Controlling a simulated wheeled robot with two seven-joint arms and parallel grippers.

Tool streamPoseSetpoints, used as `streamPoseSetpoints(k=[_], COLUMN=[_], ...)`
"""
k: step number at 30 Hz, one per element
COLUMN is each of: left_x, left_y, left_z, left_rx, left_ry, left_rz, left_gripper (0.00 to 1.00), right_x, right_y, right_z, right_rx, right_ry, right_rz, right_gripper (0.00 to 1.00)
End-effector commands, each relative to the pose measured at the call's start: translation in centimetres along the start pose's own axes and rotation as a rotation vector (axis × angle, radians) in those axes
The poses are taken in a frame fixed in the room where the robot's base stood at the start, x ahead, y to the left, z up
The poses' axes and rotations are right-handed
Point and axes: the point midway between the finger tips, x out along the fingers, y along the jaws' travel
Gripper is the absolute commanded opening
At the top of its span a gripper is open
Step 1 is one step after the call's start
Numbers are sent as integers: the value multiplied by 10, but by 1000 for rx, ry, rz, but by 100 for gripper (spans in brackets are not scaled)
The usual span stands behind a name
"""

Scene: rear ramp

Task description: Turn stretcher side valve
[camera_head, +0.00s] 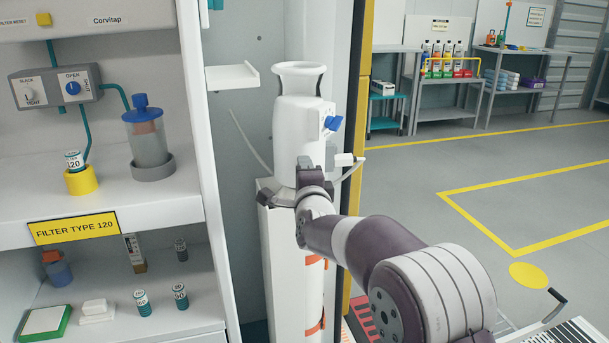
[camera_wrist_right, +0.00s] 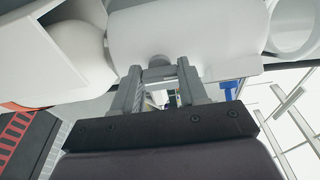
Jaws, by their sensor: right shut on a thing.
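A white upright bottle-shaped unit (camera_head: 298,130) with a flared top stands in an open bay. A blue knob (camera_head: 333,123) sits on its upper right side. Blue also shows at the right in the right wrist view (camera_wrist_right: 231,88). My right gripper (camera_head: 310,180) is at the unit's lower front. In the right wrist view my right gripper (camera_wrist_right: 158,72) has its two fingers on either side of a small grey fitting (camera_wrist_right: 158,62) against the white body and is shut on it. The fingers partly hide the fitting, so its turn angle cannot be told. My left gripper is out of view.
A white bracket (camera_head: 232,76) juts out above left. Open floor (camera_head: 430,190) with yellow lines lies to the right. Tables (camera_head: 448,85) stand behind.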

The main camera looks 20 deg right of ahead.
Motion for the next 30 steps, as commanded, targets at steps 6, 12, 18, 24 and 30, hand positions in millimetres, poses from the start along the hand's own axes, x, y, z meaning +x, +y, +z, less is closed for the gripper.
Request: streamPoseSetpoints(k=[6,12,18,24,30], left_x=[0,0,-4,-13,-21], left_y=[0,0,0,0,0], left_z=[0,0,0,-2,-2], left_rx=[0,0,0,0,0], left_ry=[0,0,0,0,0], left_rz=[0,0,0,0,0], left_gripper=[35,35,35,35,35], right_x=[0,0,-23,-78,-117], right_y=[1,0,-2,-3,-1], right_z=[0,0,0,0,1], right_rx=[1,0,0,0,-1], right_ry=[0,0,-1,-2,-1], right_rz=[2,0,0,-1,3], right_gripper=[68,68,68,68,68])
